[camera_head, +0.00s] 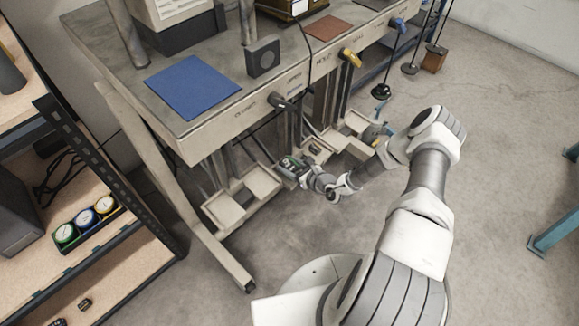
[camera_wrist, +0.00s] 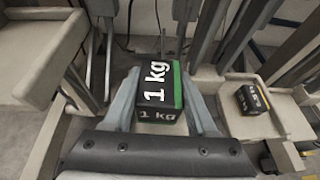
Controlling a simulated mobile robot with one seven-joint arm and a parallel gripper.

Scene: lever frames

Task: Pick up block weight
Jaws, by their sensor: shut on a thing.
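The block weight (camera_wrist: 160,85) is black with a green stripe and white "1 kg" lettering. In the wrist view it sits upright between the two grey fingers of my gripper (camera_wrist: 161,100), which is shut on it. In the head view my gripper (camera_head: 292,168) is low under the front of the workbench, near the low trays, and the weight (camera_head: 286,161) is small and partly hidden by it. I cannot tell whether the weight's underside touches anything. A second black block weight with a yellow stripe (camera_wrist: 253,100) lies on a tray to the right.
Low beige trays (camera_head: 225,211) hang under the workbench (camera_head: 205,130), with posts and levers close around my gripper. The tray (camera_wrist: 285,112) at right holds the yellow-striped weight. The floor in front is clear.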

